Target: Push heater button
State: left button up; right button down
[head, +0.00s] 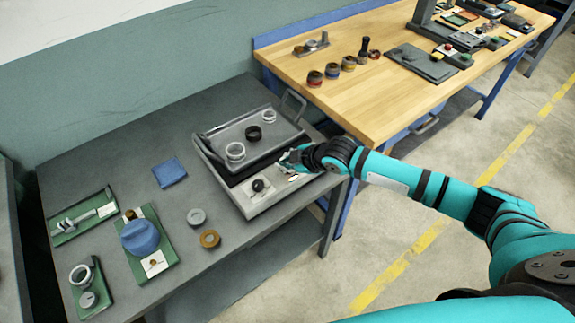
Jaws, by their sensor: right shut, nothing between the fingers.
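The heater looks to be the light grey box (265,207) with a dark raised plate, at the right end of the grey table. On its front panel is a round black button (258,185) on a pale label. My right gripper (289,163) is shut and empty. It is over the right part of the heater's front, to the right of the button and apart from it in the picture. Its exact height above the panel is hard to tell. My left gripper is not in view.
A metal ring (235,151) and a dark ring (254,133) sit on the heater's plate. A blue round part (140,237) on a green board, a blue cloth (169,172) and loose rings (209,239) lie left. A wooden workbench (360,98) stands behind.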

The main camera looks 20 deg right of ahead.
notch_tip(320, 180, up, 6)
jog(key=p, duration=0.5)
jog(key=shift+r+p, duration=0.1)
jog(key=shift+p, duration=0.3)
